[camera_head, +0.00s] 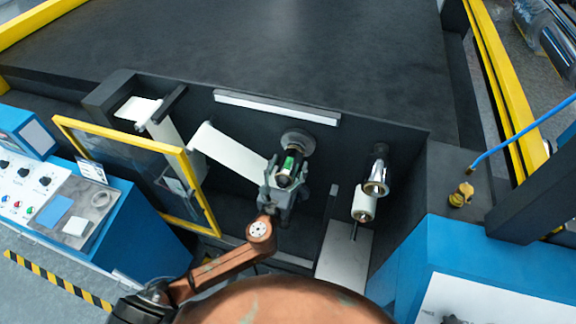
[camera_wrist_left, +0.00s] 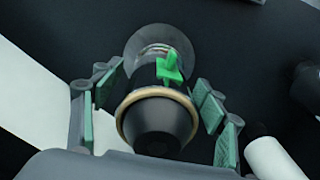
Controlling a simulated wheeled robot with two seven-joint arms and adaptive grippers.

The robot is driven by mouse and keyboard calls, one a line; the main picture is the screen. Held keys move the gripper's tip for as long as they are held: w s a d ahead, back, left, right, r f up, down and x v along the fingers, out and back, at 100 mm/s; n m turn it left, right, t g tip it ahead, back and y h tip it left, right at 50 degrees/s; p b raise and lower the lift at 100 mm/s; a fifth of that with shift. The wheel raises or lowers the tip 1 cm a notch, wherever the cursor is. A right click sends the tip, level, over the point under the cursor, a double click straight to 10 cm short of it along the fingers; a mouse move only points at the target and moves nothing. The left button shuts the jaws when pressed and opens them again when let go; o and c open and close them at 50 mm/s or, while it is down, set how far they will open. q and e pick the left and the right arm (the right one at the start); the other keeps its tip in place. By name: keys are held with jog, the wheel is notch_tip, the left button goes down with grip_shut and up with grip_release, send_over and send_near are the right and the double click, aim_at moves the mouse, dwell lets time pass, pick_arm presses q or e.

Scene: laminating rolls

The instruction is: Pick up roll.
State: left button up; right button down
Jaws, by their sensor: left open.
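A dark roll (camera_head: 289,167) with a green mark sits at the end of a spindle on the dark machine wall, beside a white web. My left gripper (camera_head: 285,178) is at this roll. In the left wrist view the roll's dark end (camera_wrist_left: 158,128) with its tan ring faces the camera, and a green marker (camera_wrist_left: 170,68) shows above it. The open fingers of my left gripper (camera_wrist_left: 158,102) stand on both sides of the roll, with gaps visible between pads and roll. Where the gripper covers the roll in the head view, its lower part is hidden. My right gripper is not in view.
A second spindle with a shiny-ended roll (camera_head: 376,178) and a white roll (camera_head: 363,203) is to the right. A yellow-framed clear door (camera_head: 205,190) stands open at left. A blue cabinet (camera_head: 500,270) is at lower right.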

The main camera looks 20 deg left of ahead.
pick_arm(q)
jog(key=shift+c, duration=0.4)
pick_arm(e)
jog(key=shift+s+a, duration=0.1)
pick_arm(q)
jog(key=c, duration=1.2)
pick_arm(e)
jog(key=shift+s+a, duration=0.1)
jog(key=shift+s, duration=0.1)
pick_arm(q)
jog(key=shift+s+r, duration=0.1)
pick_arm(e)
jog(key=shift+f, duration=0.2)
